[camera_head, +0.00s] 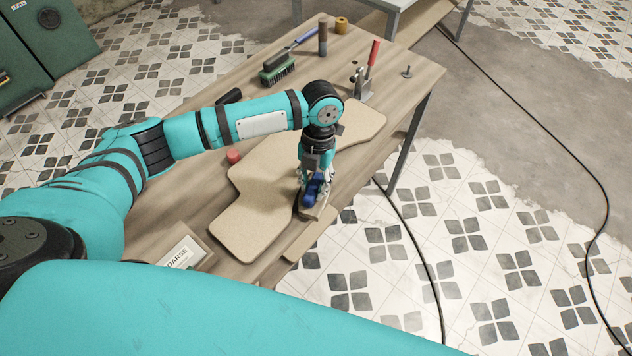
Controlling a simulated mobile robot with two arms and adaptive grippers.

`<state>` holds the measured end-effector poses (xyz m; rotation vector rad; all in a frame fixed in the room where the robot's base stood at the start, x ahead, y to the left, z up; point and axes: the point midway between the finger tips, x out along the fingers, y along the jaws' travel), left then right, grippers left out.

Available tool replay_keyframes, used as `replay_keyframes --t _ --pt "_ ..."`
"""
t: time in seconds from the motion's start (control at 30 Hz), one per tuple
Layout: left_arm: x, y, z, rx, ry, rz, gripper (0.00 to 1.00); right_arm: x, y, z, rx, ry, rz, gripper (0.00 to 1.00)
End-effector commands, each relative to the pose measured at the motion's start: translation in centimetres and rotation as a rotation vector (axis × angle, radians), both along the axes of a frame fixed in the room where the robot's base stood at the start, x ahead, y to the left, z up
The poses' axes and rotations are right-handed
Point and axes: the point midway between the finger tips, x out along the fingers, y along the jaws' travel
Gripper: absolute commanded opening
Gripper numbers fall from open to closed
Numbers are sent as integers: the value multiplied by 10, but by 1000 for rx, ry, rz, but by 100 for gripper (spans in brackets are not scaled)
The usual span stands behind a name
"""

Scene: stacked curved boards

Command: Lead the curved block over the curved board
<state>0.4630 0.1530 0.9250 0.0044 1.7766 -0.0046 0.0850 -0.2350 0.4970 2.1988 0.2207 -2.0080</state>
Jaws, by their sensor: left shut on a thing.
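The curved board (250,230) is tan with wavy edges and lies flat on the wooden table. My left gripper (316,184) points down at the board's right edge, near the middle of its length. It is shut on the curved block (315,190), whose blue upper part shows between the fingers. The underside of the block is hidden, so I cannot tell if it touches the board. My right gripper is not in view.
A red cap (233,156) lies left of the board. A labelled box (184,250) is near.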

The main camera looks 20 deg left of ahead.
Motion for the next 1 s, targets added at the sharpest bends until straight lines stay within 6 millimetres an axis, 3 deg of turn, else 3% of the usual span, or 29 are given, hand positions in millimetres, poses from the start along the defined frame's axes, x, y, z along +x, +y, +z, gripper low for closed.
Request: replay_keyframes --t 1.0 --pt "24 8 -1 5 -1 -90 0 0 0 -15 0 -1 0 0"
